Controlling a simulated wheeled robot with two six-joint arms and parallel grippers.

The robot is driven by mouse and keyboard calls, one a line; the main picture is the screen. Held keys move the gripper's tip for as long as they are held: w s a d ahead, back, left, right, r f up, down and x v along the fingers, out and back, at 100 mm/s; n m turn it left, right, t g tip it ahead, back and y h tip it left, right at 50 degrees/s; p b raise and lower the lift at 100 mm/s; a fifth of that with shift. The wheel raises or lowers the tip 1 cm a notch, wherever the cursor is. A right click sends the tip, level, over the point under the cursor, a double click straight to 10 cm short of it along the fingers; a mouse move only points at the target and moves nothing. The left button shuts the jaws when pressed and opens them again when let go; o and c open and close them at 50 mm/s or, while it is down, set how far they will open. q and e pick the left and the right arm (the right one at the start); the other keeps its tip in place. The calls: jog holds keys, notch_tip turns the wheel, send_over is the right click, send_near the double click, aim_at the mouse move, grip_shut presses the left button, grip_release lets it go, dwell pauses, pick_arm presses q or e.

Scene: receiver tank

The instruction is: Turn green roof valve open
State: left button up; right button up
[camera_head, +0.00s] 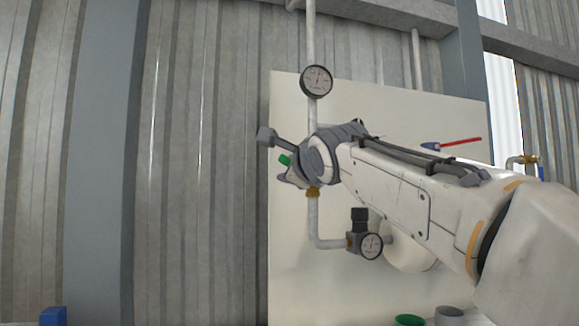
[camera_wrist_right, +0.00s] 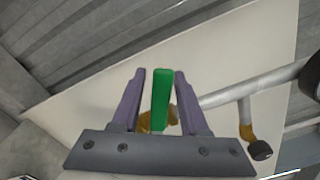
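The green valve handle (camera_wrist_right: 160,100) stands between the two fingers of my right gripper (camera_wrist_right: 160,73) in the right wrist view. A gap shows on each side of it, so the gripper is open around it and not clamped. A brass valve body (camera_wrist_right: 172,115) shows behind the handle, on a pale pipe. In the head view only a small end of the green handle (camera_head: 285,160) shows beside my right gripper (camera_head: 283,172); the rest is hidden by my wrist. Brass (camera_head: 313,192) shows on the vertical pipe just below. My left gripper is not in view.
A round gauge (camera_head: 317,80) sits above my wrist on the pipe. A regulator with another gauge (camera_head: 371,246) is below my forearm. A cream panel (camera_head: 300,270) stands behind. A red-handled part (camera_head: 460,142) is to the right. Open space lies left of the gripper.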

grip_shut()
dwell(1.2)
